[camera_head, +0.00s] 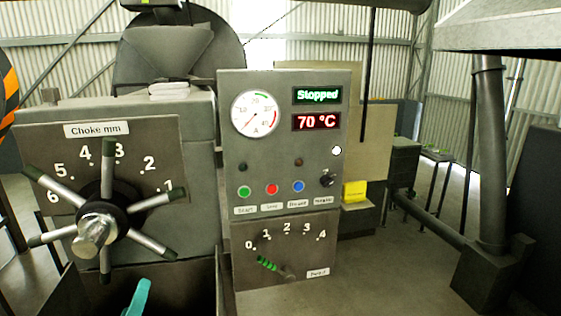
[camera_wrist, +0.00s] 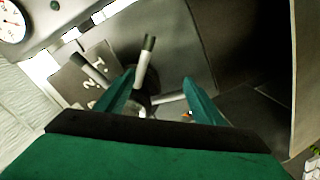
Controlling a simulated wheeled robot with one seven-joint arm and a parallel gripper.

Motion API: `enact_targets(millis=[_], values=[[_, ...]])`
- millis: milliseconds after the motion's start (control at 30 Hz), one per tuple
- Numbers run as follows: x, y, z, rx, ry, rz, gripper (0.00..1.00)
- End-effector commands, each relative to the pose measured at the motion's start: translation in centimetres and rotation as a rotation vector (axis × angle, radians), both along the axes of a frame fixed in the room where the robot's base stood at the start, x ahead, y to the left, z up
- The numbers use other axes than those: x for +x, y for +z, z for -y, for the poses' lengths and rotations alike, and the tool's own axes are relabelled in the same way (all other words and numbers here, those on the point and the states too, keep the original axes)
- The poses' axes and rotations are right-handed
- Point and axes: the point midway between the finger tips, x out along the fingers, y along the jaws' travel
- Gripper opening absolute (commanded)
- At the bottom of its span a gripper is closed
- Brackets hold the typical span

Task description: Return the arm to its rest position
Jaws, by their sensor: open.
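My gripper (camera_wrist: 160,84) is open, its two teal fingers spread apart with nothing seen between them but the background. In the head view only a teal tip (camera_head: 138,298) shows, at the bottom edge below the choke handwheel. I cannot tell the exact gap between fingers and wheel. The rest of my arm is out of view.
The control panel (camera_head: 285,150) reads "Stopped" and 70 °C, with a round gauge (camera_head: 256,113) and coloured buttons. A green-handled lever (camera_head: 268,264) sits on its lower numbered dial. A dark pipe (camera_head: 489,150) stands at right. Open floor shows right of the panel.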

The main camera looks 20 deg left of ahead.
Motion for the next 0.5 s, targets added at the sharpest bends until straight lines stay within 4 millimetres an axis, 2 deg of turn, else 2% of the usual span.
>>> enact_targets(millis=[33, 100, 300, 500], values=[[0.8, -2.1, 1.3, 0.011, -0.012, -0.03, 0.62], [1.6, -4.3, 2.8, 0.034, -0.023, -0.062, 0.62], [3.0, -10.3, 7.7, 0.114, -0.065, -0.152, 0.62], [3.2, -15.4, 13.1, 0.205, -0.122, -0.232, 0.62]])
